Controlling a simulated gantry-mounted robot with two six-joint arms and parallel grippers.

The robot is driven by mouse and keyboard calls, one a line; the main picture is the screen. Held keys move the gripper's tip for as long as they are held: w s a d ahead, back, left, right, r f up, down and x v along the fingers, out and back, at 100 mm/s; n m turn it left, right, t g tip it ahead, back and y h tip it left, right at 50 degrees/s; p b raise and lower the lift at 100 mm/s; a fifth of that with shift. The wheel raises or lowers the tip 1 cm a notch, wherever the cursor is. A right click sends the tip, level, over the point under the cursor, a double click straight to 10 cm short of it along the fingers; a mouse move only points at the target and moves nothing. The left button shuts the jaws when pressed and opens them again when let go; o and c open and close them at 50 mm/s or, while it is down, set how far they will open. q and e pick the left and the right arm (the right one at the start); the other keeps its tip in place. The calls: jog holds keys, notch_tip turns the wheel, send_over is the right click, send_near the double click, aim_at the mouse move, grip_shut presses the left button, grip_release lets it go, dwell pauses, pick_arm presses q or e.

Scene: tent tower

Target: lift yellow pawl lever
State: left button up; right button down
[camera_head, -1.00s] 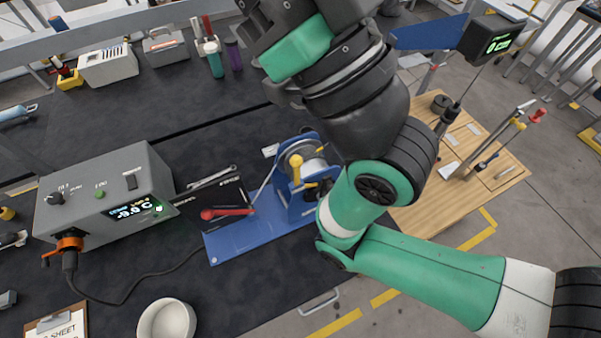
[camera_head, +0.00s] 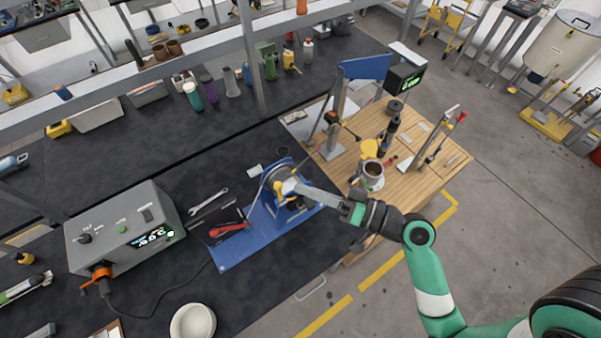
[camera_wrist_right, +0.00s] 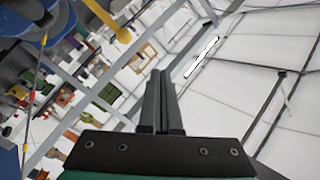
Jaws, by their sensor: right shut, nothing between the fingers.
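The yellow pawl lever (camera_head: 278,187) is on the blue winch stand (camera_head: 264,222), beside the drum, and is partly hidden behind my right gripper in the head view. In the right wrist view its yellow rod and round knob (camera_wrist_right: 123,36) show at the upper left, apart from the fingers. My right gripper (camera_head: 290,186) reaches in from the right over the stand. Its fingers (camera_wrist_right: 160,76) are shut with nothing between them. In the head view the tips overlap the drum area; I cannot tell whether they touch anything. My left gripper is out of view.
A red-handled crank (camera_head: 229,229) lies at the stand's left, near a wrench (camera_head: 208,200). A grey control box (camera_head: 120,238) stands further left, with a white bowl (camera_head: 192,322) in front. A wooden table (camera_head: 440,165) with tools is at the right.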

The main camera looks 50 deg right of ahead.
pick_arm(q)
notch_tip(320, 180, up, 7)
jog(key=p, duration=0.4)
pick_arm(e)
jog(key=s+d+f+m+g+h, duration=0.1)
jog(key=s+d+m+h, duration=0.2)
jog(key=s, duration=0.4)
jog(key=shift+s+d+f+m+g+h, duration=0.2)
jog(key=shift+s+m+g+h, duration=0.25)
jog(key=shift+m, duration=0.75)
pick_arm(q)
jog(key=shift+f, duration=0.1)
pick_arm(e)
jog(key=shift+w, duration=0.1)
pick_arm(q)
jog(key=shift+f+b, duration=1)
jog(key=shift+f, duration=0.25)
pick_arm(e)
jog(key=a+f+x, duration=0.1)
jog(key=a+x, duration=0.1)
jog(key=x, duration=1)
jog(key=shift+w+a, duration=0.15)
jog(key=shift+w, duration=0.15)
